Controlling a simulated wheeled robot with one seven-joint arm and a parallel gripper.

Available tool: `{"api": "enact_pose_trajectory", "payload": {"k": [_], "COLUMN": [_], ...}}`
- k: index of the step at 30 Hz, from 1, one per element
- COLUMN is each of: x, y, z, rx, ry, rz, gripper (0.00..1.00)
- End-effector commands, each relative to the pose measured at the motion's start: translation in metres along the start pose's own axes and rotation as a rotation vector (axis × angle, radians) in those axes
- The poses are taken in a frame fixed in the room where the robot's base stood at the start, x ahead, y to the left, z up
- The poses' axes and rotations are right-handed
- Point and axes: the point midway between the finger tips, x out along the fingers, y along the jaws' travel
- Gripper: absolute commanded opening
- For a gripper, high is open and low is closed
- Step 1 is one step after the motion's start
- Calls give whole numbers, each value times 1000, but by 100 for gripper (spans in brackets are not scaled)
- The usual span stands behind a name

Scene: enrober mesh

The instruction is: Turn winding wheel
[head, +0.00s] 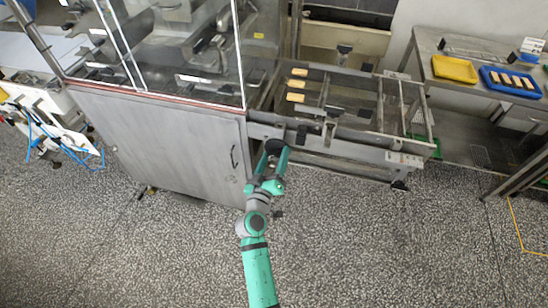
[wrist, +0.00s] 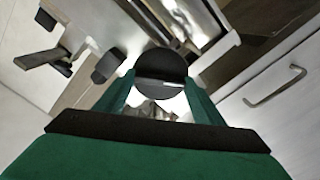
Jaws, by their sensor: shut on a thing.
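The winding wheel shows in the wrist view as a dark round piece (wrist: 160,68) between my green fingers. My gripper (wrist: 160,88) is shut on it, one finger at each side. In the head view my gripper (head: 275,155) reaches up to the front of the machine, at the right end of the grey cabinet. A dark round part of the wheel (head: 274,146) shows at its tip there. The fingers and gripper body hide much of the wheel, so its turn angle cannot be told.
The grey cabinet (head: 165,145) with a glass hood stands left of my gripper. The mesh conveyor frame (head: 350,150) extends right, with bars on it. A side table holds a yellow tray (head: 455,70) and a blue tray (head: 485,76). The speckled floor in front is clear.

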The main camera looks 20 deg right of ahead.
Motion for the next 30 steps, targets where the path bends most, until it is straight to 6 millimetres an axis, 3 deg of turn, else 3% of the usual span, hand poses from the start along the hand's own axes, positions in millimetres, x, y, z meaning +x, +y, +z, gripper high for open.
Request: {"api": "enact_pose_trajectory", "payload": {"k": [12, 29, 30], "x": [2, 2, 2], "y": [4, 4, 4], "z": [1, 1, 1], "rx": [194, 222, 221], "ry": [-1, -2, -2], "rz": [6, 6, 6], "gripper": [40, 40, 70]}}
